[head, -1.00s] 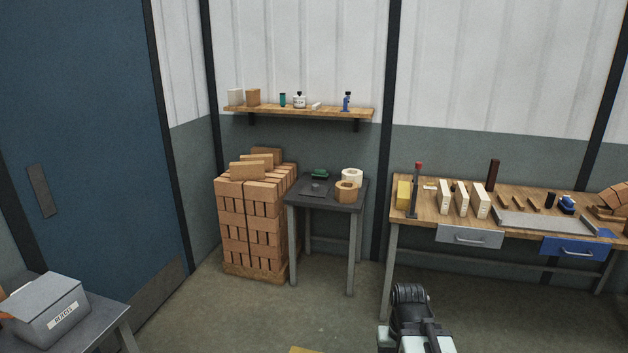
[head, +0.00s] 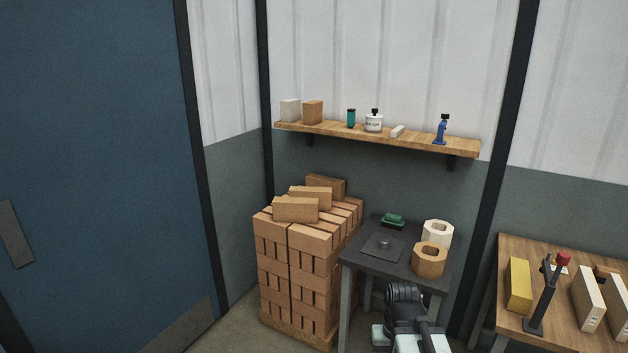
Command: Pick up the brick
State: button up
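Several loose tan bricks lie on top of a strapped stack of bricks (head: 300,275) left of centre. The front loose brick (head: 296,210) lies nearest me, with a middle one (head: 311,194) and a back one (head: 326,184) behind it. A brown brick-like block (head: 313,112) also stands on the wall shelf. Which brick the task means, I cannot tell. My arm shows folded at the bottom, right of the stack and well apart from the bricks. My gripper's fingertips cannot be made out.
A dark small table (head: 372,262) stands right of the stack, holding a green item (head: 393,220) and two ring-shaped blocks. A workbench (head: 520,251) is at the right. The shelf (head: 400,137) hangs above. A blue door (head: 90,150) is at the left.

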aim_at(285, 209)
jog(key=u, duration=0.6)
jog(key=i, duration=2.05)
jog(key=u, duration=0.8)
jog(key=i, duration=1.15)
jog(key=u, duration=0.15)
